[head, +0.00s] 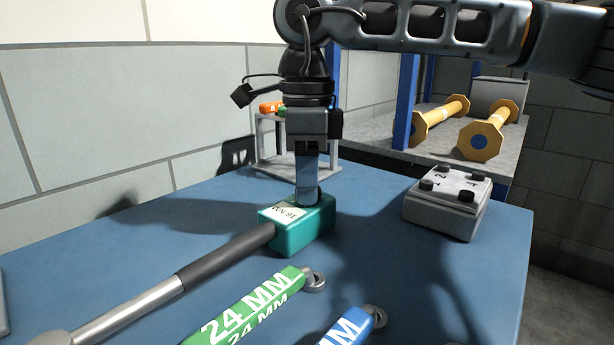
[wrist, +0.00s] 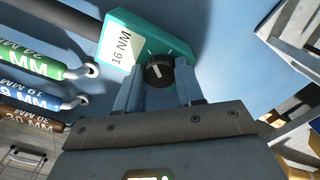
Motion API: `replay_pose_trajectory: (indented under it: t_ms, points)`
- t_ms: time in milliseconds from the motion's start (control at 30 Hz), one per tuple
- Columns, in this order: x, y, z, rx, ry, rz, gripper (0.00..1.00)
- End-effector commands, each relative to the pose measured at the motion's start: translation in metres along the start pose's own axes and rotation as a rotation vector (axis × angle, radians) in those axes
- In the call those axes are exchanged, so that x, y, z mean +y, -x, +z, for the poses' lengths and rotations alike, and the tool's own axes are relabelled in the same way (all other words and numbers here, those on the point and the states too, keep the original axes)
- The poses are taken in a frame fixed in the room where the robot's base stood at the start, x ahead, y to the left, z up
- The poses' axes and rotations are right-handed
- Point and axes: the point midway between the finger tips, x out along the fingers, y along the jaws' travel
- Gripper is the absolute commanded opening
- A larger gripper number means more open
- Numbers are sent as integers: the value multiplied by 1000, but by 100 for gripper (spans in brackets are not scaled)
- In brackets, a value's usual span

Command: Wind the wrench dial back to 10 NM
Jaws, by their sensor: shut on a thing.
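The torque wrench lies on the blue bench, with a teal head (head: 300,235) and a long shaft with a dark sleeve (head: 225,258) running to the lower left. A white label on the head reads 16 NM and also shows in the wrist view (wrist: 122,46). The black dial (wrist: 158,72) with a white pointer line sits on the head. My gripper (head: 308,195) points straight down over the head, its fingers on either side of the dial, shut on it. The wrist view shows both fingers (wrist: 158,82) flanking the dial. In the head view they largely hide the dial.
A green 24 MM wrench (head: 250,306) and a blue wrench (head: 350,327) lie in front. A grey box with black knobs (head: 447,205) stands at right. A small grey rack (head: 265,145) stands behind. Yellow-ended spools (head: 482,138) rest on a shelf beyond.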

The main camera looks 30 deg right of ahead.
Motion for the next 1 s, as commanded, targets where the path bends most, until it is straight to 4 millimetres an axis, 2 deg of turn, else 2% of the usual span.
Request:
replay_pose_trajectory:
  t_ms: [1000]
  points:
    - [1,1,0,0,946,-1,7]
